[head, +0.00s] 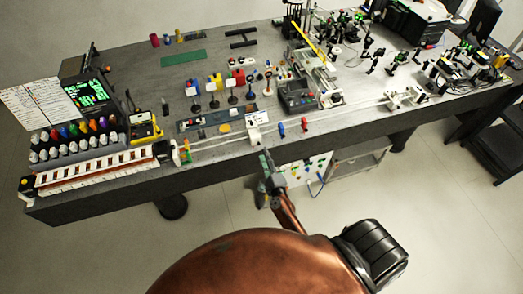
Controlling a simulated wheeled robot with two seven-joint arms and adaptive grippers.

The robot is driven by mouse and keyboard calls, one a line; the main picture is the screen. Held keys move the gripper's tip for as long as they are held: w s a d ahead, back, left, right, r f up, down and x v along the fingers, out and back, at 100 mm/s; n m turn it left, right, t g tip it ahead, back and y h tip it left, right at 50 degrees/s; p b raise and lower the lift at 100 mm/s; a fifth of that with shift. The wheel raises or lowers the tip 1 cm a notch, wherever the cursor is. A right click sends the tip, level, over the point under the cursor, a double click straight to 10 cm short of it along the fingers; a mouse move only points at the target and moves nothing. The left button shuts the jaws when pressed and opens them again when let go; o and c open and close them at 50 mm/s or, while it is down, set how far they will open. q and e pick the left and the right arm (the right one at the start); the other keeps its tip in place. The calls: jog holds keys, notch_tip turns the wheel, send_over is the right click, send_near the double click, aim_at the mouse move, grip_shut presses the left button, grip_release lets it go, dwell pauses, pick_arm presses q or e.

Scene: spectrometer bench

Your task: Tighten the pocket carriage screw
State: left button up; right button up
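A long rail (225,139) runs along the front of the dark bench. A small white block (254,137), which looks like a carriage, sits on it near the middle. A second pale carriage (405,97) sits on the rail farther right. I cannot tell which is the pocket carriage, and its screw is too small to make out. My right gripper (267,163) is at the bench's front edge, just below the white block. Whether it touches anything is unclear, and its finger opening cannot be made out. My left gripper is not in view.
A rack of coloured-cap bottles (78,133) fills the left end. Filter stands (213,88) and a grey instrument (298,97) stand behind. Dense optics crowd the right.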

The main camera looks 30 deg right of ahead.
jog(key=v, duration=0.6)
jog(key=shift+s, duration=0.2)
jog(key=s+a+f+n+g+y+b, duration=0.15)
jog(key=s+f+n, duration=0.3)
jog(key=f, duration=0.75)
jog(key=s+a+f+n+g+y+b, duration=0.1)
jog(key=s+f+n+g+y+b, duration=0.25)
jog(key=f, duration=0.75)
jog(key=s+a+f+n+g+b, duration=0.15)
jog(key=s+f+n, duration=0.4)
jog(key=f, duration=0.65)
pick_arm(q)
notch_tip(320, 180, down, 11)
jog(key=b, duration=0.4)
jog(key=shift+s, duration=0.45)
pick_arm(e)
jog(key=s+d+f+n+g, duration=0.1)
jog(key=s+f+n+g, duration=0.2)
jog(key=s+f, duration=0.4)
jog(key=s+f+n+g, duration=0.3)
jog(key=s+f+n, duration=0.2)
jog(key=s, duration=0.9)
jog(key=s+d+f+n+g, duration=0.1)
jog(key=s+f+n+g, duration=0.3)
jog(key=s+f, duration=0.6)
jog(key=shift+s+d+f+h, duration=0.15)
jog(key=shift+s+d+h, duration=0.25)
jog(key=shift+s, duration=0.35)
